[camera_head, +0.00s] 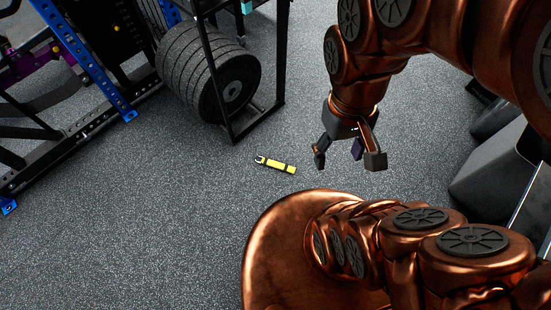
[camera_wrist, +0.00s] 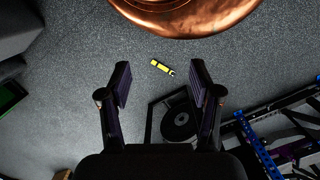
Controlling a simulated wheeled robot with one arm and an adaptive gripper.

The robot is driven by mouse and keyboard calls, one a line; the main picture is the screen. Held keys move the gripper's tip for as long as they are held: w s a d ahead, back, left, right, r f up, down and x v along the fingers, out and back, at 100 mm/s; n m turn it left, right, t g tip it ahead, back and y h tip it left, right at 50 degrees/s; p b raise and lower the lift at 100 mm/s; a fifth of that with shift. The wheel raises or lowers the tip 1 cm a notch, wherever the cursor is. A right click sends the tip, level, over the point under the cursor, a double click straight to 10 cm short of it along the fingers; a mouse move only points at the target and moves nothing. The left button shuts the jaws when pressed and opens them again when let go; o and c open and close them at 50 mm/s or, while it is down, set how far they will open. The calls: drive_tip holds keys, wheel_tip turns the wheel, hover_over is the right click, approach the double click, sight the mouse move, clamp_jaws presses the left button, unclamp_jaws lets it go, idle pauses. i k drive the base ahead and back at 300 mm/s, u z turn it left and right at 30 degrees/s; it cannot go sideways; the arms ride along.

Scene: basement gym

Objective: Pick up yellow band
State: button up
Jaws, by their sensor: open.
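The yellow band (camera_head: 276,165) is a short flat yellow strip with black parts, lying on the grey speckled floor in the head view. It also shows in the wrist view (camera_wrist: 160,67), beyond and between my fingertips. My gripper (camera_head: 347,160) is open and empty, in the air to the right of the band in the head view. In the wrist view my gripper (camera_wrist: 159,75) shows two dark fingers spread wide, with floor visible between them. Nothing touches the band, and it is fully in view.
A rack of black weight plates (camera_head: 215,80) stands behind the band. A blue and black gym frame (camera_head: 85,58) is at the left. Dark grey equipment (camera_head: 495,170) stands at the right. My copper base is close to the band. The floor around the band is clear.

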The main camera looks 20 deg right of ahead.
sight(266, 161)
drive_tip(key=u, duration=1.05)
drive_tip(key=i, duration=0.35)
